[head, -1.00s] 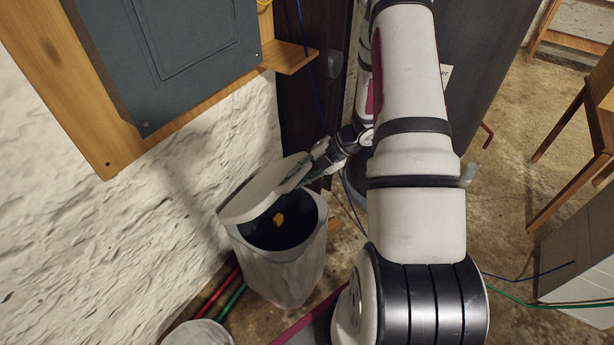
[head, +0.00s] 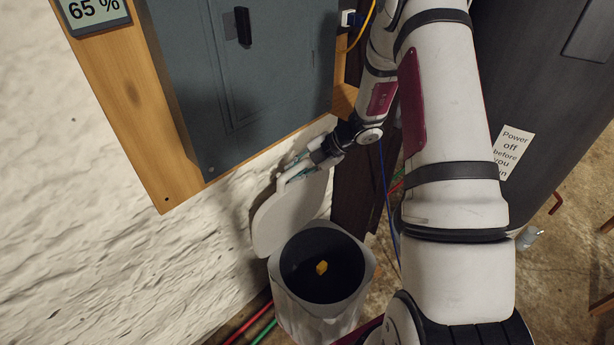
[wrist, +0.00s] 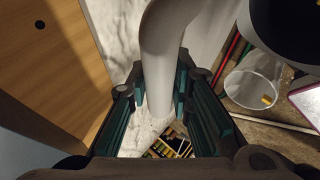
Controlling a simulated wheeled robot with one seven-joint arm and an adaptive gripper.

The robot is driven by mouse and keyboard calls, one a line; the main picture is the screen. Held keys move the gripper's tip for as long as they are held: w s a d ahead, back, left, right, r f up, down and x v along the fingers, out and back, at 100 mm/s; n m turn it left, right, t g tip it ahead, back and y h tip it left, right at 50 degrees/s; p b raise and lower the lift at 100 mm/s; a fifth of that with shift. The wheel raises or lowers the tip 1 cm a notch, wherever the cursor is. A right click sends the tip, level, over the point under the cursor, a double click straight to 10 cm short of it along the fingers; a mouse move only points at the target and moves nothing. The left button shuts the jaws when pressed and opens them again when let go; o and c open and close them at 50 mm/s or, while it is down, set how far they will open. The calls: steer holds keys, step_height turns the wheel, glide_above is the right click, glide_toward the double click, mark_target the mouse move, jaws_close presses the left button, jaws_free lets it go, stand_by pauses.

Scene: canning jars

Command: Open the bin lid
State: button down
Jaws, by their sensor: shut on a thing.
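The white bin (head: 318,310) stands on the floor by the rough wall, its dark inside showing with a small yellow piece (head: 321,268) in it. Its white lid (head: 285,217) is raised steeply at the wall side, clear of most of the opening. My gripper (head: 300,170) is at the lid's upper edge, shut on the lid. Where the lid joins the bin is hard to make out.
A grey electrical panel (head: 245,75) on a wooden board (head: 130,110) hangs on the wall just above my gripper. A dark cabinet (head: 550,120) with a paper sign stands at the right. Red and green cables (head: 250,325) run along the floor beside the bin.

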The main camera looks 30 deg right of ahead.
steer(key=shift+w+a+r, duration=0.1)
steer(key=shift+w, duration=0.25)
steer(key=c, duration=1.4)
jaws_free()
steer(key=shift+c, duration=0.2)
steer(key=shift+s, duration=0.1)
steer(key=v, duration=1.2)
